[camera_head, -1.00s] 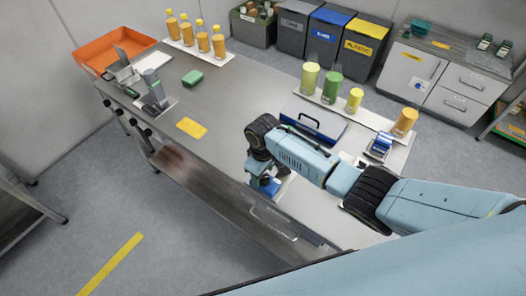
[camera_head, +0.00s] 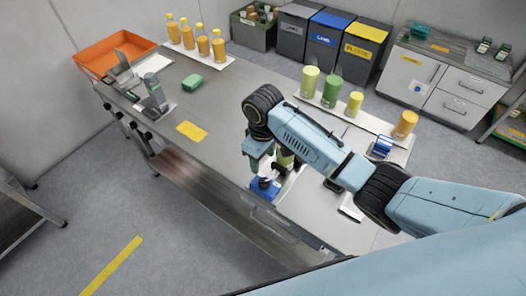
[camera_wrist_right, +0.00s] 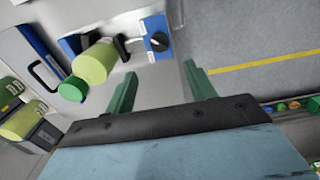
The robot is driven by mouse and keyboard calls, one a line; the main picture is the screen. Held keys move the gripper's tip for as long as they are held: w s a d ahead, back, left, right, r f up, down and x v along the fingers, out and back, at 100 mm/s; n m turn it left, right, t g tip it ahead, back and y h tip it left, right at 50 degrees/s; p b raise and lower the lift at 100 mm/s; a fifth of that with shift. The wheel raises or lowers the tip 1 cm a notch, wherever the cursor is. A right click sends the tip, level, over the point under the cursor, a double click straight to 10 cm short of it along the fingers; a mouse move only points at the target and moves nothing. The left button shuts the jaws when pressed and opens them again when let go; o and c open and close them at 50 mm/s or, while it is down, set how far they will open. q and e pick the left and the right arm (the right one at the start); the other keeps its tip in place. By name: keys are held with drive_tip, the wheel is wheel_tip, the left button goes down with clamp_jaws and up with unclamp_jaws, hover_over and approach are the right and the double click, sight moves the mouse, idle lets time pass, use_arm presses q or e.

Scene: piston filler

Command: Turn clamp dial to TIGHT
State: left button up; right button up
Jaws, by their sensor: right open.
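The dial (camera_wrist_right: 159,41) is a round black knob with a light mark, on a blue-and-white block that also shows in the head view (camera_head: 264,188) at the bench's front edge. Its lettering is too small to read. My right gripper (camera_wrist_right: 160,72) is open and empty, its two green fingers spread. In the wrist view the dial lies beyond and between the fingertips, apart from them. A yellow-green cylinder with a green end (camera_wrist_right: 92,66) is beside the block. My left gripper is not in view.
A blue case (camera_wrist_right: 32,58) and green canisters (camera_head: 332,88) stand nearby on the bench. An orange tray (camera_head: 100,52), juice bottles (camera_head: 203,42) and a yellow mat (camera_head: 191,130) are at the left.

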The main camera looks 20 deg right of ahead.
drive_tip(key=shift+r, duration=1)
